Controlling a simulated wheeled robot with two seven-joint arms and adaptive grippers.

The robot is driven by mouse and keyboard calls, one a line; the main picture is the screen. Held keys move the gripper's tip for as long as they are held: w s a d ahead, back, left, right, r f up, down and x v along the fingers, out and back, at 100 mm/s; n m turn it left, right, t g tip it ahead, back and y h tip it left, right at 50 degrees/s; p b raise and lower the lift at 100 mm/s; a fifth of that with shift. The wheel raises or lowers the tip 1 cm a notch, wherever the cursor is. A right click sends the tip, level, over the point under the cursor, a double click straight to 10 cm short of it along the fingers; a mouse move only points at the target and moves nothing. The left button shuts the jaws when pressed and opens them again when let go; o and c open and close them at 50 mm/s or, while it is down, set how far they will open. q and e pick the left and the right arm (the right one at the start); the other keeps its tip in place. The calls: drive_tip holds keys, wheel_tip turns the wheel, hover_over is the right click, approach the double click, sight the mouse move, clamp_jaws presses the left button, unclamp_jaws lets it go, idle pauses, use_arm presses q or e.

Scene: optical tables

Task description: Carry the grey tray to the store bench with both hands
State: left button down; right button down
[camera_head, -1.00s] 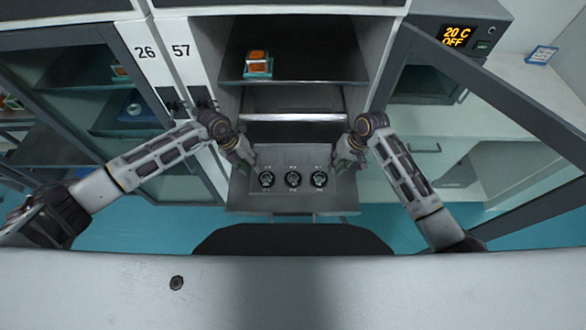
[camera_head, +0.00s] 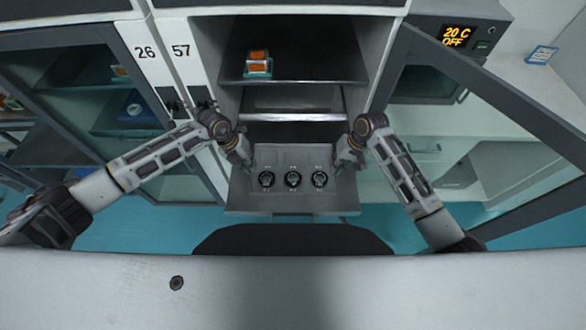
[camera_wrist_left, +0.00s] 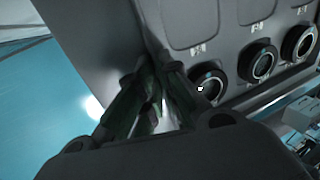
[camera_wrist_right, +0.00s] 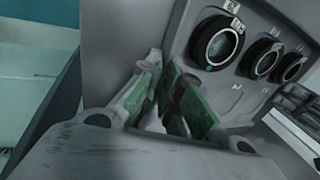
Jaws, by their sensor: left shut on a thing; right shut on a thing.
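The grey tray (camera_head: 279,154) is in front of the open cabinet in the head view, with three round black-rimmed pieces (camera_head: 293,179) in a row on it. My left gripper (camera_head: 246,160) is shut on the tray's left edge. In the left wrist view its fingers (camera_wrist_left: 160,90) pinch the tray's wall (camera_wrist_left: 105,35). My right gripper (camera_head: 345,160) is shut on the tray's right edge. In the right wrist view its fingers (camera_wrist_right: 165,85) close on the wall there. The fingertips are partly hidden by the tray wall. I cannot tell whether the tray rests on the grey surface under it.
The open cabinet has a shelf (camera_head: 300,82) with an orange-topped block (camera_head: 257,64). Glass doors stand at the left (camera_head: 115,110) and right (camera_head: 490,90), close to my arms. A display unit (camera_head: 465,36) is at upper right. Teal floor (camera_head: 140,218) shows below.

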use_arm(q)
drive_tip(key=shift+r, duration=0.2)
use_arm(e)
drive_tip(key=shift+r, duration=0.2)
